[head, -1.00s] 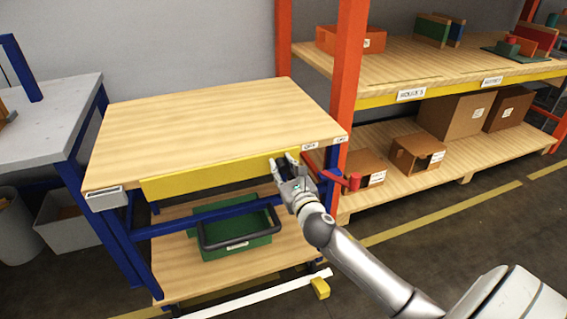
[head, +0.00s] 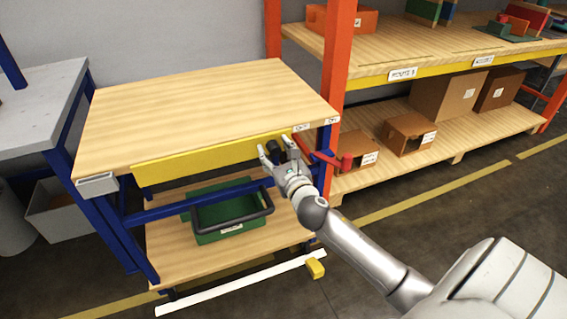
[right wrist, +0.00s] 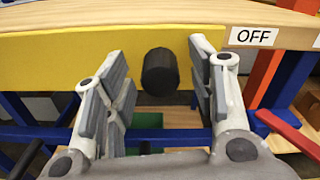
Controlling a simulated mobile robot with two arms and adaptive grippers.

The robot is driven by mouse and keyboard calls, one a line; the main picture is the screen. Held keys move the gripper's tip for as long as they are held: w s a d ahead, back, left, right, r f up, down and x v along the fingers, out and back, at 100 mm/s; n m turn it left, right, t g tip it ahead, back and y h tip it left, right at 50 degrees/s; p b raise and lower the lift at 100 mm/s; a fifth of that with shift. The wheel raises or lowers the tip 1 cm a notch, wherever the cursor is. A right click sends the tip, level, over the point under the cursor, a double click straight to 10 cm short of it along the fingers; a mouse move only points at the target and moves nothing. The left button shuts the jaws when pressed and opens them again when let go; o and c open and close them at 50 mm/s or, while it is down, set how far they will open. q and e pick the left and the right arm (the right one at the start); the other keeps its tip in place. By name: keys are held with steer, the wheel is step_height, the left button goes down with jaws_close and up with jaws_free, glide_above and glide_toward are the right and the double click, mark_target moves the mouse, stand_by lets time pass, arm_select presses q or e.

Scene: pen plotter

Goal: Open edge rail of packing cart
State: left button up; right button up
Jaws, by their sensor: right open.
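The packing cart (head: 190,100) has a wooden top and blue legs. Its yellow edge rail (head: 190,160) hangs upright along the front edge below the top, and fills the upper part of the right wrist view (right wrist: 60,58). A black round knob (right wrist: 160,72) sticks out from the rail near its right end. My right gripper (head: 279,152) is open in front of this end. In the right wrist view its fingers (right wrist: 158,85) stand on either side of the knob, with gaps showing. My left gripper is not in view.
An "OFF" label (right wrist: 252,36) sits on the cart edge right of the rail. A red handle (head: 328,160) projects at the cart's right corner beside the orange rack post (head: 338,60). A green crate (head: 225,235) stands on the lower shelf. A yellow pedal (head: 315,268) is below.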

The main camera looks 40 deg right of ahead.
steer(key=v, duration=1.1)
steer(key=shift+s, duration=0.2)
steer(key=shift+f, duration=0.1)
